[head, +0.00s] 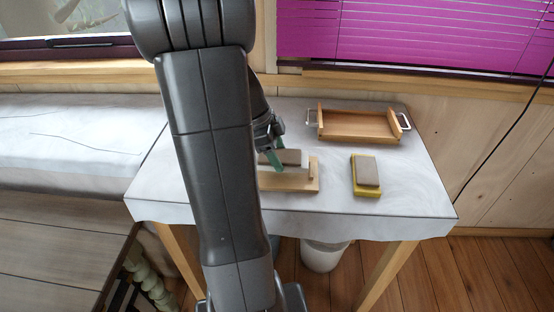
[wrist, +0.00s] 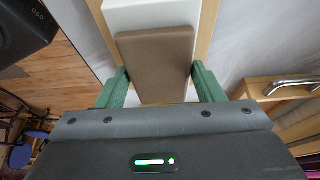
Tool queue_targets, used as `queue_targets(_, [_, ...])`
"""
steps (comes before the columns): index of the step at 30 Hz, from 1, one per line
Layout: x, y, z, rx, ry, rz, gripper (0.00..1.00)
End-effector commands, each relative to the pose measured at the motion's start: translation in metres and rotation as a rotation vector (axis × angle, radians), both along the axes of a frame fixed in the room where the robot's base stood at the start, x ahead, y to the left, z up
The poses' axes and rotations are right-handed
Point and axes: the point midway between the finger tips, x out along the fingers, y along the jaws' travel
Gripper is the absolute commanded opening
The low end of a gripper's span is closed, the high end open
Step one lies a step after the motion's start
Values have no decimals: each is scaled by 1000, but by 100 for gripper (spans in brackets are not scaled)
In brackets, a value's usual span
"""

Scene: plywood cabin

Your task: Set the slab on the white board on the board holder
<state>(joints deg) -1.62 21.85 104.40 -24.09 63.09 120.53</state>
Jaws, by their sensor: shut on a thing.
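The brown slab (wrist: 155,55) lies between the two green fingers of my gripper (wrist: 162,90), which is shut on it. The white board (wrist: 150,14) shows past the slab's far end in the wrist view. In the head view the slab (head: 289,156) and the white board (head: 304,161) are over the wooden board holder (head: 290,183), partly hidden by my arm. The holder's light wood (wrist: 207,28) also shows beside the white board in the wrist view. I cannot tell whether the white board rests fully on the holder.
To the right, a second brown slab (head: 366,170) lies on a yellow board (head: 355,188). A wooden tray (head: 357,124) with metal handles stands at the table's back. The cloth-covered table (head: 418,185) is clear at its right front. A white bin (head: 322,256) is below.

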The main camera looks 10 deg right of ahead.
Motion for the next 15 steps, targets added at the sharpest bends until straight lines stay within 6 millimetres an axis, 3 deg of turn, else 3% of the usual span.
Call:
queue_targets(6, [0,0,-25,-1,0,1,29])
queue_targets(15, [0,0,-27,-1,-2,1,29])
